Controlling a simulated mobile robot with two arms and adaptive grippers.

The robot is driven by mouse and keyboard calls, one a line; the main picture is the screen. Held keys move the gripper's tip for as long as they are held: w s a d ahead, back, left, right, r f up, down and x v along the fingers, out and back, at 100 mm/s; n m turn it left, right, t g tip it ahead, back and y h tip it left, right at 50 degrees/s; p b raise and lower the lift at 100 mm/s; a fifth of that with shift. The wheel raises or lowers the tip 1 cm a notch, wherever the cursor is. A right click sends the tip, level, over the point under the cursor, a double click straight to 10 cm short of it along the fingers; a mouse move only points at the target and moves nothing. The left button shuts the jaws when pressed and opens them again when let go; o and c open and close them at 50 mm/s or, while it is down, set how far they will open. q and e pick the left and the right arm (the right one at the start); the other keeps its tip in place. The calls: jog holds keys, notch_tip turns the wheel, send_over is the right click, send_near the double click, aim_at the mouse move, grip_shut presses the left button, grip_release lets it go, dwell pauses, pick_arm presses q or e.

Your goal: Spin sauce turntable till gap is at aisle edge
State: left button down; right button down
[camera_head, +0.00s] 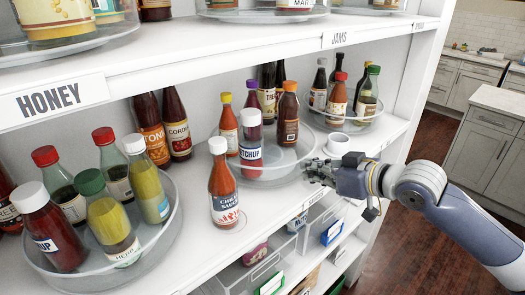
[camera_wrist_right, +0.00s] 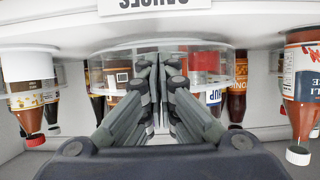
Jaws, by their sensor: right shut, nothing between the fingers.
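The sauce turntable (camera_head: 272,178) is a clear round tray at the middle of the shelf. Several bottles stand on it, including a white-capped ketchup (camera_head: 250,150) and an orange-capped brown bottle (camera_head: 288,115). Its front right part shows bare floor. A white-capped chili sauce bottle (camera_head: 223,188) stands upright on the shelf board, outside the tray at its front left. My right gripper (camera_head: 312,171) is shut and empty at the tray's front right rim; contact is unclear. In the upside-down right wrist view its fingers (camera_wrist_right: 155,75) overlap the clear rim (camera_wrist_right: 112,56). My left gripper is not in view.
Another turntable (camera_head: 165,240) with several bottles fills the left, and one (camera_head: 362,118) with dark bottles stands at the right. The shelf above (camera_head: 230,45) and bins below (camera_head: 262,268) bound the space.

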jog(key=shift+s+a+p, duration=0.4)
jog(key=shift+a+p, duration=0.1)
jog(key=shift+a, duration=0.2)
jog(key=shift+d, duration=0.15)
jog(key=shift+s+d, duration=0.1)
jog(key=shift+s, duration=0.2)
jog(key=shift+s+d, duration=0.35)
jog(key=shift+s, duration=0.2)
jog(key=shift+s+d, duration=0.3)
jog(key=shift+s, duration=0.25)
